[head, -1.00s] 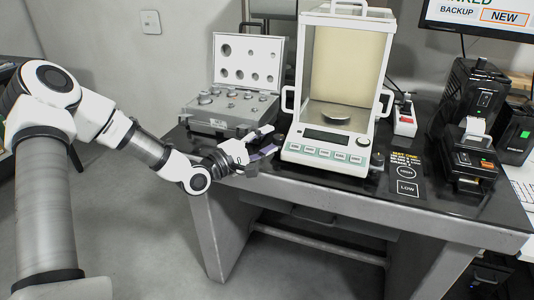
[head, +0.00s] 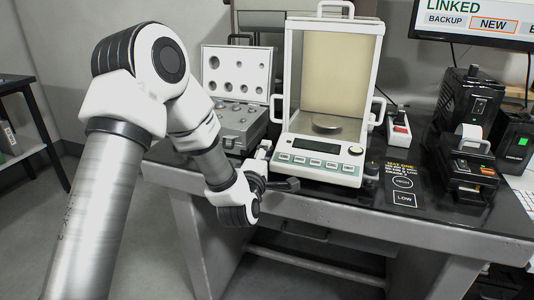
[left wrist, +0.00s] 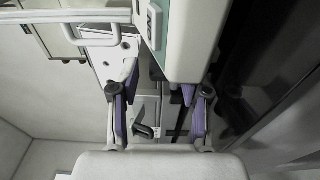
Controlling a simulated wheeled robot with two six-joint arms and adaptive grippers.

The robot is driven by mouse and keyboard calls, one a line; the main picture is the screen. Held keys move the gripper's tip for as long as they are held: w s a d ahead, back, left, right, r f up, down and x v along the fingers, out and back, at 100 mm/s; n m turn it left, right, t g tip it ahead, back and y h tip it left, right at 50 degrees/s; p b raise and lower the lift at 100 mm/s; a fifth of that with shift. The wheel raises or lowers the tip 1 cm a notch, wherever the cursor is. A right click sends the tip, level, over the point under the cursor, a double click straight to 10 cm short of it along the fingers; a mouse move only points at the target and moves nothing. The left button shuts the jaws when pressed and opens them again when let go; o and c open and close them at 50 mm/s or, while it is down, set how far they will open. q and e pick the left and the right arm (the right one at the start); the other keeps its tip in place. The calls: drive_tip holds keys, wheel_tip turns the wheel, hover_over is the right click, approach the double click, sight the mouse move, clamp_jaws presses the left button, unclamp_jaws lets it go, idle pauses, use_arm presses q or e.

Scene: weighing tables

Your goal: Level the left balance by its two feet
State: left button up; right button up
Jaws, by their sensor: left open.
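The balance (head: 318,157), white with a glass draft shield and a green-trimmed front panel, stands on the dark table. A small round fitting (head: 355,150) sits at the right of its panel, too small to read. A dark knob-like foot (head: 371,168) shows at its front right corner. The front left foot is hidden. My left gripper (head: 272,170) is at the balance's front left corner. In the left wrist view, my left gripper (left wrist: 160,95) is open, its purple-padded fingers apart, with the balance's pale body (left wrist: 186,40) close beyond them. My right gripper is out of view.
A weight case (head: 238,125) with its lid open stands left of the balance. The table's front edge (head: 400,222) runs below the gripper.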

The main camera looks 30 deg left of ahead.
use_arm(q)
drive_tip(key=shift+x, duration=0.9)
clamp_jaws()
drive_tip(key=shift+m+h, duration=0.3)
drive_tip(key=shift+h, duration=0.1)
drive_tip(key=m+h, duration=0.2)
drive_tip(key=h, duration=0.1)
drive_tip(key=m+t+h+p, duration=0.1)
drive_tip(key=h, duration=0.1)
drive_tip(key=shift+s+a+r, duration=0.1)
drive_tip(key=shift+a, duration=0.2)
drive_tip(key=shift+a+m+g+h+p, duration=0.1)
drive_tip(key=shift+m+g+h+p, duration=0.15)
drive_tip(key=shift+m+h, duration=0.95)
drive_tip(key=shift+m+g+h+p, duration=0.15)
drive_tip(key=shift+m+h+p, duration=0.4)
drive_tip(key=shift+h, duration=1.05)
drive_tip(key=shift+m+h, duration=0.3)
drive_tip(key=shift+m, duration=0.05)
